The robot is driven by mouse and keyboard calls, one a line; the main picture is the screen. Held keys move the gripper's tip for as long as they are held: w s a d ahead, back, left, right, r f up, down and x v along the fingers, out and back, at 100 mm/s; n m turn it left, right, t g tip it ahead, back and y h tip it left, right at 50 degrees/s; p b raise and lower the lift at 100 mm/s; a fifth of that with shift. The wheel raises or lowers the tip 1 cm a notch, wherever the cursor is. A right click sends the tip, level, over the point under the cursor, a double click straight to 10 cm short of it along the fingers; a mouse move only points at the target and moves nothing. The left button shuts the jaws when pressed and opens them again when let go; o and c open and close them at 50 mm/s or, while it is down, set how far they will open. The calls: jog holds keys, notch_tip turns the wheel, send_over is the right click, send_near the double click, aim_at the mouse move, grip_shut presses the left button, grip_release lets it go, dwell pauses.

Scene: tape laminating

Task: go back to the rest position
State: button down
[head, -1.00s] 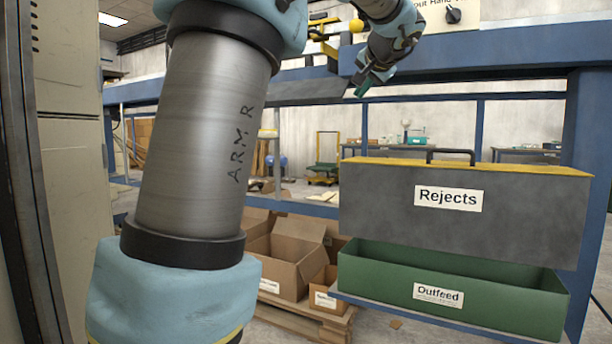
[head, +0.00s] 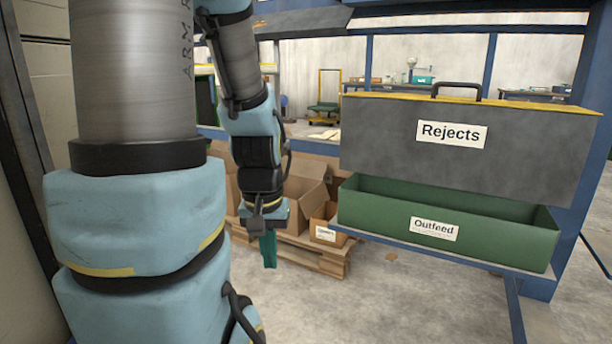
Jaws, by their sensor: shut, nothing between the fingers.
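My gripper (head: 269,252) hangs at the end of my folded arm, pointing down, with its green fingers shut and nothing held.
The grey Rejects box (head: 380,135) with a yellow top edge sits above the green Outfeed bin (head: 370,208) at the right. Open cardboard boxes (head: 306,182) stand on a wooden pallet (head: 318,262) behind my gripper.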

notch_tip(320, 180, up, 36)
jog(key=p, duration=3.4)
jog(key=shift+w+r, duration=0.15)
jog(key=shift+w, duration=0.25)
jog(key=shift+d, duration=0.15)
